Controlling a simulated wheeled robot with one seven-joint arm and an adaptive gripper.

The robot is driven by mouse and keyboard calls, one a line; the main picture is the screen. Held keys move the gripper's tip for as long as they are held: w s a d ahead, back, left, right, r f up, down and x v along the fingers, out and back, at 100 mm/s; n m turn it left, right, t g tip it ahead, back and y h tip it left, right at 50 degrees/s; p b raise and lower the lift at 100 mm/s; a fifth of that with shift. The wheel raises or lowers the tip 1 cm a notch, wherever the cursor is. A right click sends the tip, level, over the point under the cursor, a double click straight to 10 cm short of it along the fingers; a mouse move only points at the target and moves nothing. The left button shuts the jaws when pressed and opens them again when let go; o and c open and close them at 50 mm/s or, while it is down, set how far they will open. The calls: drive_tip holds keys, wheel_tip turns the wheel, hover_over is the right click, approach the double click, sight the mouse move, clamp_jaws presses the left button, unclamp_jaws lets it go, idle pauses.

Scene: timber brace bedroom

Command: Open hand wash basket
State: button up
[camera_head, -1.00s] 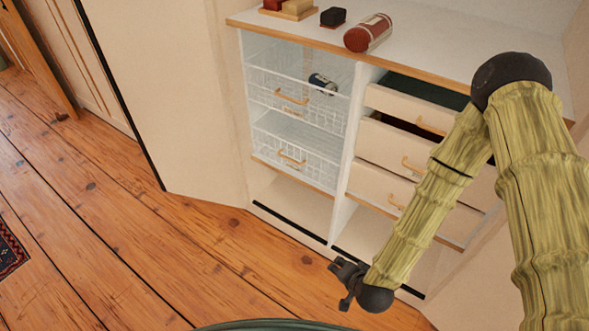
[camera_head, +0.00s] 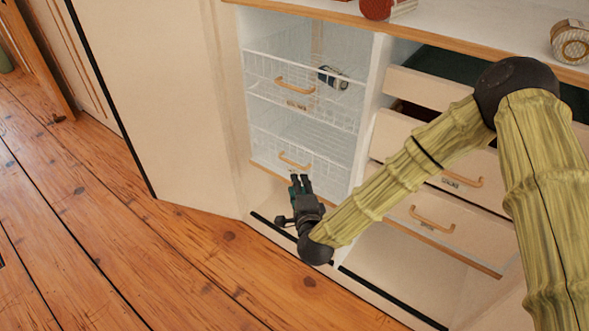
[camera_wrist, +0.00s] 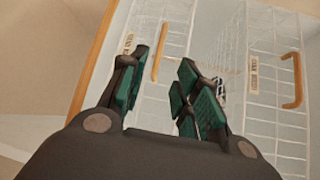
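Two white wire baskets sit one above the other in the left bay of the cabinet. The upper basket (camera_head: 330,108) has a wooden handle (camera_head: 295,86) and holds a small dark can (camera_head: 333,78). The lower basket (camera_head: 325,158) has a wooden handle (camera_head: 294,161). Both look pushed in. Small labels show on the fronts in the wrist view, too small to read surely. My gripper (camera_head: 300,182) is open and empty, just below the lower handle in the head view. In the wrist view, the lower handle (camera_wrist: 159,53) appears between the spread fingers (camera_wrist: 165,64), apparently without contact.
Drawers with wooden handles (camera_head: 433,219) fill the right bay; the upper ones stand partly open. A cabinet door panel (camera_head: 160,100) is at left. The countertop (camera_head: 465,25) carries a red bottle (camera_head: 376,8) and a round container (camera_head: 572,43). The wooden floor (camera_head: 110,240) is clear.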

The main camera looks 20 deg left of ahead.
drive_tip(key=b+x, duration=0.2)
drive_tip(key=x, duration=0.8)
drive_tip(key=shift+w, duration=0.2)
drive_tip(key=shift+c, duration=0.2)
clamp_jaws()
